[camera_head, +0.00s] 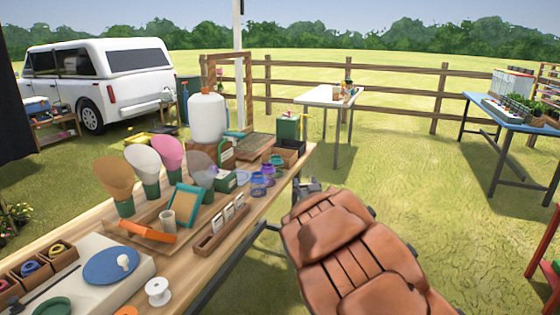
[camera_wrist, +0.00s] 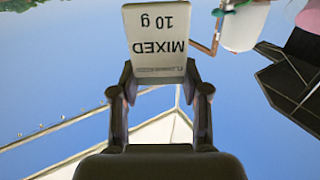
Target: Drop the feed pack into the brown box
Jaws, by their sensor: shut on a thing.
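In the wrist view the feed pack (camera_wrist: 158,40) is a pale packet with upside-down print reading "MIXED 10 g". My gripper (camera_wrist: 160,82) is shut on its near end, one dark finger on each side. In the head view my gripper (camera_head: 307,190) is small and dark beside the table's right edge, partly covered by my arm; the pack cannot be made out there. A small open brown box (camera_head: 290,154) with a dark inside sits at the table's far right end, beyond my gripper. My gripper is apart from it.
The wooden table (camera_head: 200,268) carries paper cones (camera_head: 167,153), a white tank (camera_head: 207,118), a seed tray (camera_head: 222,222) and purple cups (camera_head: 262,180). A white table (camera_head: 325,95) and a blue table (camera_head: 520,113) stand farther off. Grass (camera_head: 420,170) to the right is clear.

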